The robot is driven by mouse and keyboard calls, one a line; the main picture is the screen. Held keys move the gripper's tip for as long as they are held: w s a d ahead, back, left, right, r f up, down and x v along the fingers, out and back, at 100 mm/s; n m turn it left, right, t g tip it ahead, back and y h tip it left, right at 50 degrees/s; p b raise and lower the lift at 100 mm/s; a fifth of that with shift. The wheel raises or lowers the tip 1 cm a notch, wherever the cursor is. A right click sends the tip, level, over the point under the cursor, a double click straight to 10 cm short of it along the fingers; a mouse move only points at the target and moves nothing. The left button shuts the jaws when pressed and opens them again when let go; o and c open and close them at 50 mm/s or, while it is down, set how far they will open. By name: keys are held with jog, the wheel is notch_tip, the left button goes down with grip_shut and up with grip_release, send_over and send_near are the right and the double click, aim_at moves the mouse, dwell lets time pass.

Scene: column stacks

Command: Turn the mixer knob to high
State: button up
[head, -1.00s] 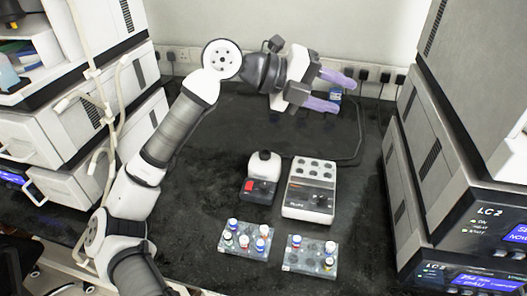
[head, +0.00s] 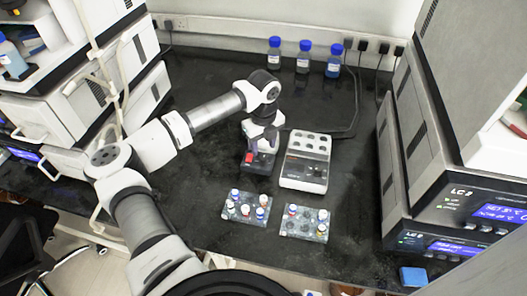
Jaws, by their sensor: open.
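The small mixer (head: 259,162) has a dark base with a red switch on its front. It stands left of centre on the black bench, and my gripper hides most of its upper part. Its knob is too small or hidden to make out. My gripper (head: 262,146) points down just above the mixer with its jaws open and nothing seen between them. I cannot tell whether its fingertips touch the mixer.
A white block device (head: 305,172) with wells and a dark front panel stands close right of the mixer. Two vial racks (head: 246,208) (head: 304,223) lie in front. Blue-capped bottles (head: 303,57) stand at the back. Instrument stacks (head: 440,170) (head: 75,100) flank the bench.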

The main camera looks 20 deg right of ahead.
aim_at(263, 158)
jog(key=shift+f+p, duration=0.6)
jog(key=shift+f, duration=2.15)
grip_shut()
jog(key=shift+b, duration=0.3)
